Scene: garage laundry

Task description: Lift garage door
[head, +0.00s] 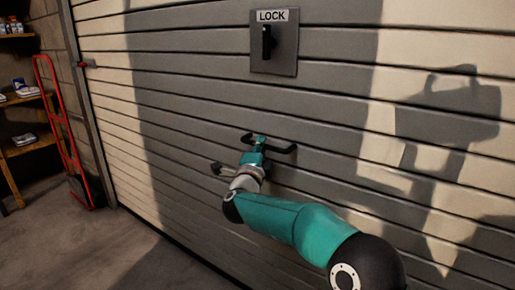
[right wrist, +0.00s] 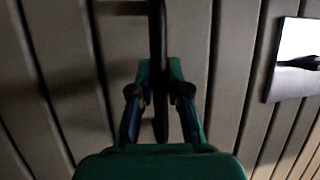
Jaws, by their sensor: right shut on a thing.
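The garage door (head: 190,75) is a wall of grey and cream horizontal slats, and it fills most of the head view. Its bottom edge appears to meet the floor at the left. A black handle (head: 280,149) is fixed on the door at the centre. My right gripper (head: 258,146) is at this handle. In the right wrist view the dark bar of the handle (right wrist: 157,40) passes between the two fingers of the right gripper (right wrist: 159,98), which is shut on it. The left gripper is not in view.
A lock plate (head: 286,62) labelled LOCK, with a black knob (head: 267,42), is on the door above the handle. A red hand truck (head: 66,125) and wooden shelves (head: 30,148) stand left of the door. Bare concrete floor (head: 85,250) lies at lower left.

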